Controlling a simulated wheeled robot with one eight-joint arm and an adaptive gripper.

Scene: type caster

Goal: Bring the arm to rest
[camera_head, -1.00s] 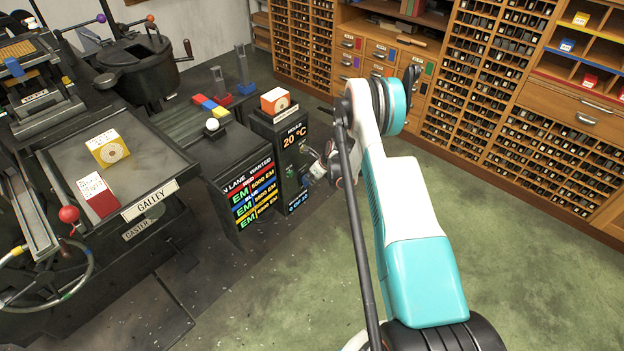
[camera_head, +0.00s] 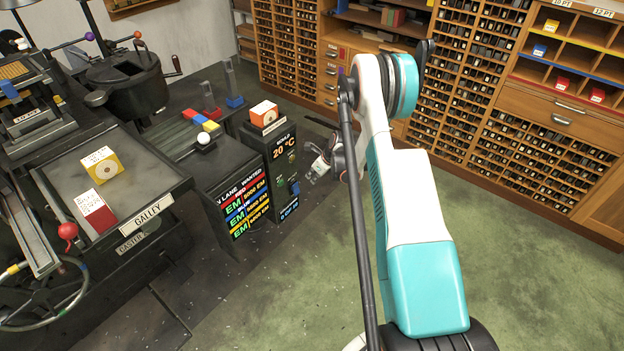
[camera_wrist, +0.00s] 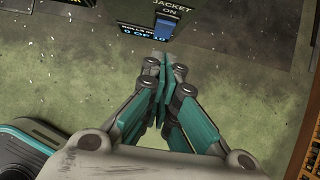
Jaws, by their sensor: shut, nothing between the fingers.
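My arm (camera_head: 400,200) rises from the bottom right of the head view, white and teal, and bends at a high elbow. My gripper (camera_head: 318,168) hangs beyond it, partly hidden by the forearm, just right of the dark mould unit (camera_head: 283,160). In the wrist view my gripper (camera_wrist: 163,62) is shut with its teal fingers together and nothing between them. It points toward the unit's lower panel, where a blue switch (camera_wrist: 166,28) sits under "JACKET ON". Green floor shows around the fingers, and I see no contact with the panel.
A galley table (camera_head: 133,165) holds a yellow box (camera_head: 103,166) and a red-and-white box (camera_head: 95,211). A lane sign (camera_head: 243,205) stands beside the mould unit, which carries an orange-and-white box (camera_head: 264,113). Type cabinets (camera_head: 480,70) line the back. Green floor (camera_head: 530,270) at right is clear.

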